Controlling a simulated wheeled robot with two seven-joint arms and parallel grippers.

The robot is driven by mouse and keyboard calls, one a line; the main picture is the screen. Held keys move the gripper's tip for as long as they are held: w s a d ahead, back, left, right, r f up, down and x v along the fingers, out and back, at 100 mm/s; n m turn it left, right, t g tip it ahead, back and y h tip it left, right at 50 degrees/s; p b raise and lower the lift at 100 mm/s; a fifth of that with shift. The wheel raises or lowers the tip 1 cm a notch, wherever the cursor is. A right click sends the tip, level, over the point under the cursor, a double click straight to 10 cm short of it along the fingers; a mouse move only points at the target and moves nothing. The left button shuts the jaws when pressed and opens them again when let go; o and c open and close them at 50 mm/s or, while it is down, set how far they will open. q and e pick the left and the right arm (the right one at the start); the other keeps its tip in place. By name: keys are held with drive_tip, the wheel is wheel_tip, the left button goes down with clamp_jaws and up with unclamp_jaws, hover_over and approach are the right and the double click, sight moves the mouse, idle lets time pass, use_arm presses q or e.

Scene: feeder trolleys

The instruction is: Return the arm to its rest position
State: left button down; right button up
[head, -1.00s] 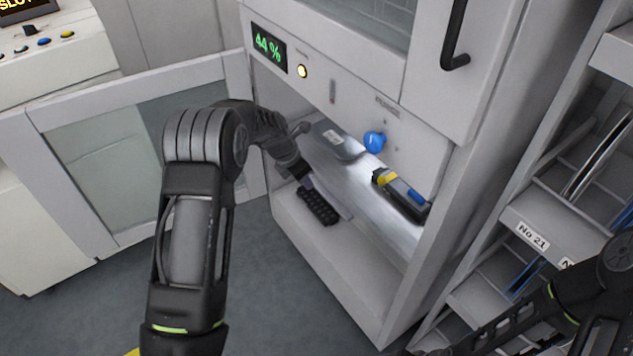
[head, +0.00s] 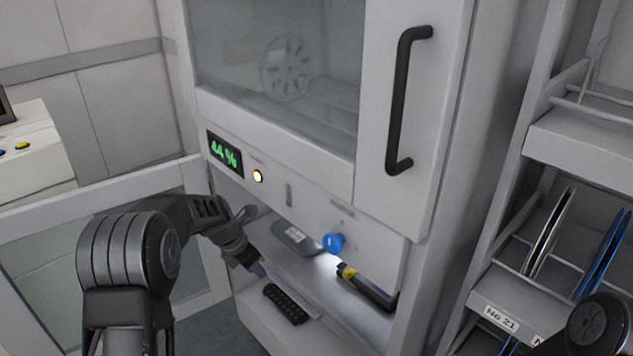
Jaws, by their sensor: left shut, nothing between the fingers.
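My left arm (head: 130,265) comes in from the left and bends toward the open lower bay of the white cabinet (head: 385,240). My left gripper (head: 262,270) is at the front of the bay's shelf, beside a flat grey device (head: 293,237) and above a black keypad-like strip (head: 285,303). Its fingers are small and partly hidden, and I see nothing held in them. Part of my right arm (head: 590,325) shows at the lower right corner; its gripper is out of the picture.
A blue knob (head: 333,243) sticks out above the shelf, near a black and yellow tool (head: 366,287). An open glazed door (head: 95,215) stands at left. A rack (head: 520,300) with reels stands at right. The cabinet has a black handle (head: 397,100).

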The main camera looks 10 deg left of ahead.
use_arm(q)
drive_tip(key=s+d+f+m+y+p, duration=0.1)
drive_tip(key=s+d+f+m, duration=0.25)
drive_tip(key=f+m, duration=0.45)
drive_tip(key=s+d+f+m, duration=0.3)
drive_tip(key=s+f+m, duration=0.15)
drive_tip(key=m, duration=0.55)
drive_tip(key=s+d+f+m+g+h+p, duration=0.1)
drive_tip(key=s+d+m, duration=0.3)
drive_tip(key=s, duration=0.9)
drive_tip(key=s+d+f+m+g+h+p, duration=0.1)
drive_tip(key=s+d+f+m, duration=0.3)
drive_tip(key=s+d, duration=0.7)
drive_tip(key=s+m+p, duration=0.1)
drive_tip(key=s, duration=0.1)
drive_tip(key=shift+s+d+f+g+h, duration=0.2)
drive_tip(key=shift+s+g+h, duration=0.1)
drive_tip(key=shift+s+h, duration=0.1)
